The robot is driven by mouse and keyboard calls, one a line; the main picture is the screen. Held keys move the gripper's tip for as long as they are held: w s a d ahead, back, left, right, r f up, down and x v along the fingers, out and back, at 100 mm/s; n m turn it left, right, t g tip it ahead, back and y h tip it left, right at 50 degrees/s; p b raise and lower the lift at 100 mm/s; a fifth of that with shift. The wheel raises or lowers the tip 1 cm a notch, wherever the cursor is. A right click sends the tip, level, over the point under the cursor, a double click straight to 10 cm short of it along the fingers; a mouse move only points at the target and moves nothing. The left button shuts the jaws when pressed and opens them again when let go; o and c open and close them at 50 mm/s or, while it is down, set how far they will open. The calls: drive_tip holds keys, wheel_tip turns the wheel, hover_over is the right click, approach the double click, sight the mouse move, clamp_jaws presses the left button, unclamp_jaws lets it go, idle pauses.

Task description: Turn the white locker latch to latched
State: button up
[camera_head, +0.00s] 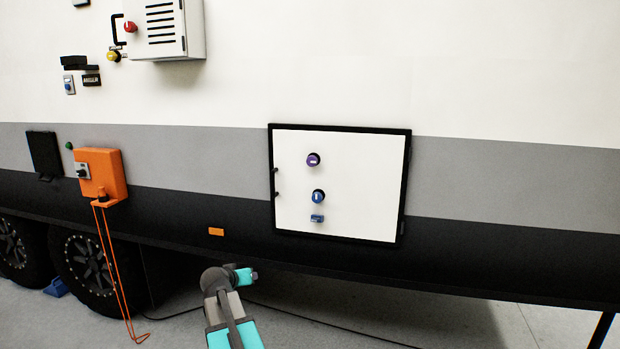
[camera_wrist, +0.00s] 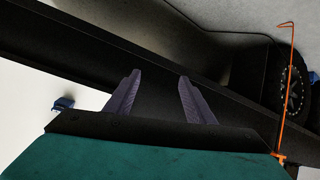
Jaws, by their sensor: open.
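The white locker door (camera_head: 350,178) has a black frame and sits low in the caravan side, closed, in the head view. It carries a purple round knob (camera_head: 313,160), a blue round knob (camera_head: 318,196) and a small blue block (camera_head: 317,218) below them. I cannot tell from a label which one is the latch. My gripper (camera_wrist: 160,75) is open and empty in the wrist view, in front of the dark lower skirt. A blue piece (camera_wrist: 64,102) on a white surface shows left of the fingers. In the head view my arm's end is below the locker.
An orange box (camera_head: 101,174) with a hanging orange cable is on the left, above black wheels (camera_head: 88,270). A white vented cabinet (camera_head: 160,28) with a red knob is at upper left. An orange marker (camera_head: 216,231) is on the skirt. The area before the locker looks clear.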

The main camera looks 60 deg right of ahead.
drive_tip(key=s+d+r+m+h+b, duration=0.1)
drive_tip(key=s+d+r+h, duration=0.1)
drive_tip(key=d+r, duration=0.45)
drive_tip(key=s+d+r+m+h, duration=0.1)
drive_tip(key=s+d+r, duration=0.15)
drive_tip(key=r, duration=0.65)
drive_tip(key=m+h+b, duration=0.1)
drive_tip(key=m+h, duration=0.2)
drive_tip(key=h, duration=0.1)
approach(311, 162)
drive_tip(key=v, duration=0.5)
drive_tip(key=shift+s+f, duration=0.1)
drive_tip(key=shift+s, duration=0.1)
drive_tip(key=shift+w+d, duration=0.1)
drive_tip(key=shift+d, duration=0.05)
drive_tip(key=shift+n+t, duration=0.3)
drive_tip(key=shift+p+x, duration=1.35)
drive_tip(key=shift+x, duration=5.4)
drive_tip(key=c, duration=1.1)
drive_tip(key=shift+o, duration=0.2)
